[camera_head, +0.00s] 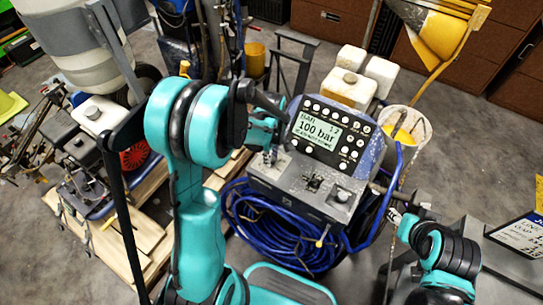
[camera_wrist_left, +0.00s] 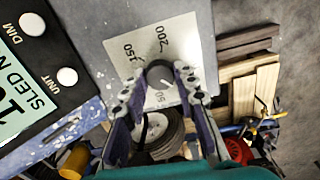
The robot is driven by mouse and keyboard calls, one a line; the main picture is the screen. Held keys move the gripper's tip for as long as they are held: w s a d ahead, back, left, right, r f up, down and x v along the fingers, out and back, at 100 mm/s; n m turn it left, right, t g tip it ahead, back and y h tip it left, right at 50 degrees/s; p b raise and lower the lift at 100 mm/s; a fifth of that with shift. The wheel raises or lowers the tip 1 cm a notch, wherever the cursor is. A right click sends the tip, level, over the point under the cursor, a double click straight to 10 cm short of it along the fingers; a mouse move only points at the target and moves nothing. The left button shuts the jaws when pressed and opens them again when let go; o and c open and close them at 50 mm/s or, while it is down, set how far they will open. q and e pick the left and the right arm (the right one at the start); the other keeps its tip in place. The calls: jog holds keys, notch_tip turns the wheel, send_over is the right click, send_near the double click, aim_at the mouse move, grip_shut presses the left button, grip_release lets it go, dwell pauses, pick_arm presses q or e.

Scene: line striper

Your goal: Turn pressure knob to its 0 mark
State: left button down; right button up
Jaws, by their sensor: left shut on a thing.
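The pressure knob (camera_wrist_left: 157,72) is a small dark round knob with a light pointer line, on a white dial plate (camera_wrist_left: 122,48) with black numbers. 200, 150 and 50 can be read; the 0 mark is not visible. My left gripper (camera_wrist_left: 160,80) has its fingertips on both sides of the knob and is shut on it. In the head view my left gripper (camera_head: 268,135) is at the left side of the control panel (camera_head: 322,132), and the knob is hidden there. The panel display reads 100 bar. My right gripper (camera_head: 396,214) is right of the machine; its fingers are unclear.
A coiled blue hose (camera_head: 275,232) hangs below the panel. A white bucket (camera_head: 408,128) and white containers (camera_head: 350,86) stand behind it. Wooden pallets (camera_head: 140,235) and an engine unit (camera_head: 100,120) are at the left.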

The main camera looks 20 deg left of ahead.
pick_arm(q)
jog(key=shift+n, duration=0.5)
jog(key=c, duration=1.2)
grip_release()
jog(key=shift+r, duration=0.1)
notch_tip(320, 180, up, 12)
jog(key=shift+f, duration=0.1)
jog(key=s+d+r+m+t, duration=0.1)
jog(key=s+m+t, duration=0.1)
jog(key=s+m, duration=0.2)
jog(key=s+d+r+m+t, duration=0.2)
jog(key=s+m, duration=0.3)
jog(key=m, duration=0.2)
jog(key=s+d+r+m+t, duration=0.1)
jog(key=s+d+m+t, duration=0.1)
jog(key=s+m+t, duration=0.1)
jog(key=shift+s+d+r+m, duration=0.15)
jog(key=shift+s+m, duration=0.7)
jog(key=shift+m, duration=0.45)
